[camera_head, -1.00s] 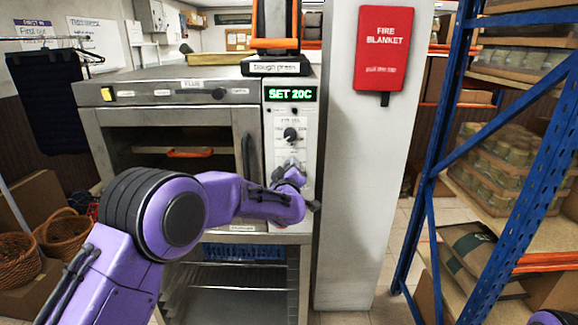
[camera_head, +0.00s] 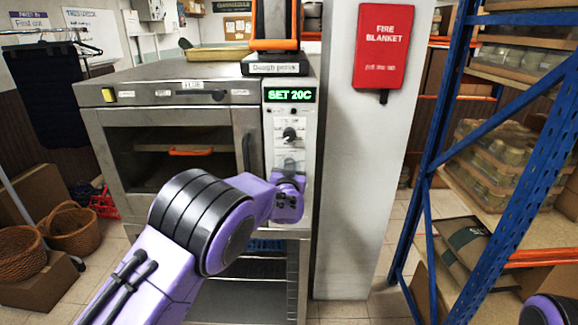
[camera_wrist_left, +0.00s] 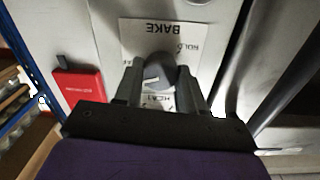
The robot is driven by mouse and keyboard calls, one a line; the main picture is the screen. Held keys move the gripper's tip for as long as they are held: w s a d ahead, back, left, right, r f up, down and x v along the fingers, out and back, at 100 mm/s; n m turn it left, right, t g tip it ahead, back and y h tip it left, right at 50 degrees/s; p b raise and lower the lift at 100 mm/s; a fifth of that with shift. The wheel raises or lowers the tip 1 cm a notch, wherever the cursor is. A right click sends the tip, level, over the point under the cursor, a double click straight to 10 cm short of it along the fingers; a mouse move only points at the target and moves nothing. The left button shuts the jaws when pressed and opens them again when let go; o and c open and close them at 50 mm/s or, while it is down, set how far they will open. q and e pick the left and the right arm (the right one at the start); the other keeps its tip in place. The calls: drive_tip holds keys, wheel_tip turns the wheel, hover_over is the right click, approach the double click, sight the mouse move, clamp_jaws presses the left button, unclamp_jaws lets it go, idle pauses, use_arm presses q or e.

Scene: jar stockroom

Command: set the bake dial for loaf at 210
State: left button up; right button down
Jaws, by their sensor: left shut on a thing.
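The oven (camera_head: 235,92) has a control panel on its right with a green display (camera_head: 290,94) reading SET 20C. A dark upper dial (camera_head: 290,134) sits below the display. The bake dial (camera_wrist_left: 168,74) shows in the left wrist view, a grey knob under an upside-down BAKE label (camera_wrist_left: 172,30), with HOLD and HEAT words around it. My left gripper (camera_wrist_left: 165,86) is shut on the bake dial, one finger on each side. In the head view the left gripper (camera_head: 290,168) is at the lower panel, and my wrist covers part of it. My right gripper is out of view.
The oven door handle (camera_head: 247,155) stands left of the panel. A white pillar (camera_head: 352,200) with a red fire blanket (camera_head: 383,45) is to the right, then a blue rack (camera_head: 470,140) with jars. Wicker baskets (camera_head: 72,229) stand at the left.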

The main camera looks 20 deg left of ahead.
use_arm(q)
drive_tip(key=shift+f+m, duration=0.1)
drive_tip(key=shift+m, duration=1.5)
drive_tip(key=o, duration=1.1)
drive_tip(key=shift+c, duration=0.2)
